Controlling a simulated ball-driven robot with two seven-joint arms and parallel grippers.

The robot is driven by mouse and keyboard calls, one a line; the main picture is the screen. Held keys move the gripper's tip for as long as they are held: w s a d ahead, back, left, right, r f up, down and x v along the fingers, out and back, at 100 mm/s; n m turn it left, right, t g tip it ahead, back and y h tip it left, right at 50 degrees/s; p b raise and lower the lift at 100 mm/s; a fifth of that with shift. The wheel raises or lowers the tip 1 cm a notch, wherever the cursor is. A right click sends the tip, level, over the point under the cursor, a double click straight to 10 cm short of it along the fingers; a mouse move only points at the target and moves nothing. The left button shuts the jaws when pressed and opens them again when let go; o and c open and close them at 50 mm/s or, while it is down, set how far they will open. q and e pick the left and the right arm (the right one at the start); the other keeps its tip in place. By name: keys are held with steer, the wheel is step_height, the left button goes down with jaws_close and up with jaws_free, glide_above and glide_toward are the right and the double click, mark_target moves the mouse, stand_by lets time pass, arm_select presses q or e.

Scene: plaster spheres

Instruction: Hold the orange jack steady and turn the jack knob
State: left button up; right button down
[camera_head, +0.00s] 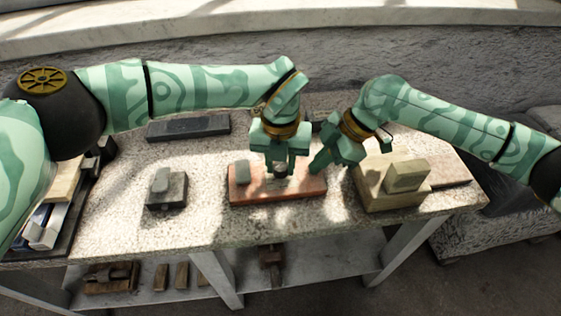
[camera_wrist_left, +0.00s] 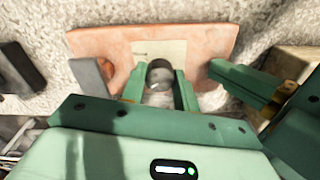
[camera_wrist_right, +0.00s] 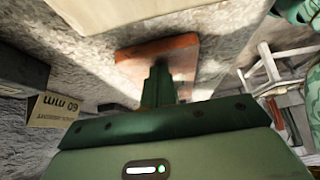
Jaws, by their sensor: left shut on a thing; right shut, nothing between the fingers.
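The orange jack (camera_head: 300,192) is a flat orange slab lying on the stone bench; it also shows in the left wrist view (camera_wrist_left: 205,42) and the right wrist view (camera_wrist_right: 184,50). A grey upright block (camera_wrist_left: 90,75) stands at its left end. My left gripper (camera_head: 280,162) points down over the slab's middle, shut on a dark grey cylinder (camera_wrist_left: 160,73); I cannot tell if this is the jack knob. My right gripper (camera_head: 320,165) is shut and empty, just right of the left one, beside the slab's right half. The contact between it and the slab is hidden.
A pale block stack (camera_head: 405,180) stands close right of the slab. A dark grey block (camera_head: 167,190) sits to the left, and a long dark block (camera_head: 188,128) lies at the back. The bench (camera_head: 120,210) is bare between the left block and the slab.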

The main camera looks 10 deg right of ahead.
mark_target(281, 164)
steer(key=shift+d+f, duration=0.25)
steer(key=shift+f, duration=0.2)
arm_select(q)
steer(key=o, duration=1)
steer(key=shift+c, duration=0.2)
arm_select(e)
steer(key=shift+s+a, duration=0.1)
arm_select(q)
step_height(281, 164, up, 12)
steer(key=shift+s, duration=0.1)
arm_select(e)
steer(key=shift+r, duration=0.1)
steer(key=shift+v, duration=3.65)
steer(key=shift+a+r, duration=0.15)
